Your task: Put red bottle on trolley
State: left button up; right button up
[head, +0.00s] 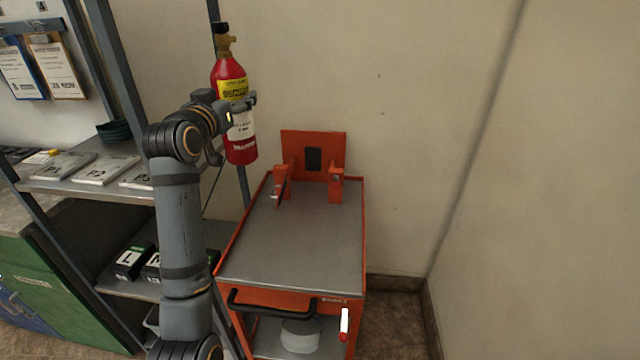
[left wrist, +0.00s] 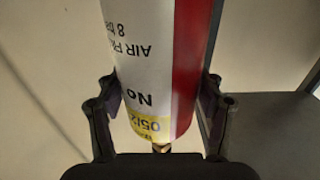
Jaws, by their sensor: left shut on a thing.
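The red bottle (head: 232,95) is upright in the head view, with a yellow and white label and a brass valve with a black knob on top. My left gripper (head: 238,106) is shut on its middle and holds it in the air, above and left of the trolley's back end. In the left wrist view the bottle (left wrist: 165,60) lies between the two fingers (left wrist: 160,105). The orange trolley (head: 290,240) has a bare grey top and an upright orange back plate with a dark pad and two orange bracket arms (head: 308,180). My right gripper is not in view.
A metal shelf rack (head: 75,185) with packets and labelled boxes (head: 130,262) stands to the left, close to my left arm. A white round container (head: 300,336) sits on the trolley's lower shelf. Walls close in behind and right.

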aim_at(311, 189)
jog(key=i+l, duration=0.85)
